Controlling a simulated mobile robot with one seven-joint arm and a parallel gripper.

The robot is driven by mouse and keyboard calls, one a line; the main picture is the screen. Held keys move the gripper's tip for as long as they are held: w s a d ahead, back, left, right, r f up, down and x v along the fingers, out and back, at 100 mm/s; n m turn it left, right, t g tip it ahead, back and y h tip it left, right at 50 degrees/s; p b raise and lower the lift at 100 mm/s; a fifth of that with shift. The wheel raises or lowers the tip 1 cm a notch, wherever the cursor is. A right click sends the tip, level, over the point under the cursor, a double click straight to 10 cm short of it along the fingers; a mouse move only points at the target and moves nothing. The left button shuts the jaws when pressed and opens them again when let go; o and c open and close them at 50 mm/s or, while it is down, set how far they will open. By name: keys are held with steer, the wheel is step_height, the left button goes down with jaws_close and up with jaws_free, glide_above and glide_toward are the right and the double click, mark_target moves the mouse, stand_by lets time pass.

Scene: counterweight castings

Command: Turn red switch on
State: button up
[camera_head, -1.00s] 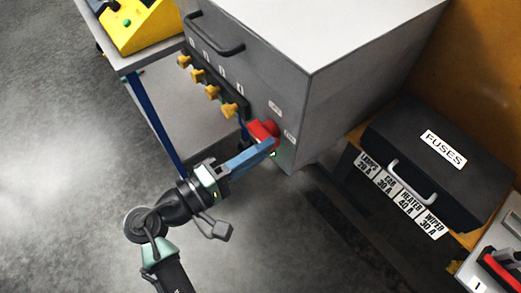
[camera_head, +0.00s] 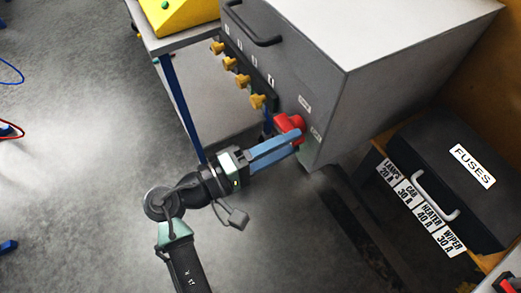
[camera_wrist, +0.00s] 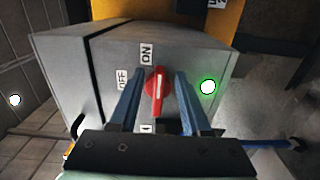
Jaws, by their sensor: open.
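The red switch (camera_head: 289,123) is a rotary knob at the lower corner of the grey cabinet's front face. In the wrist view the red knob (camera_wrist: 157,90) sits between my two blue fingers, with a gap visible on each side. Its white line runs nearly upright in the picture, with the ON label (camera_wrist: 147,55) above it and the OFF label (camera_wrist: 122,80) to its upper left. My gripper (camera_head: 294,143) is open, its fingertips close to the knob. It also shows in the wrist view (camera_wrist: 159,75). A green lamp (camera_wrist: 208,87) glows right of the knob.
The grey cabinet (camera_head: 320,100) carries a row of yellow knobs (camera_head: 243,81) and a black handle (camera_head: 252,27). A black FUSES box (camera_head: 450,165) stands to the right. A table with a blue leg (camera_head: 183,110) stands left. The floor around my arm is clear.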

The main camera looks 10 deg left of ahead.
steer(key=shift+a, duration=0.1)
steer(key=b+v, duration=0.1)
steer(key=v, duration=1.2)
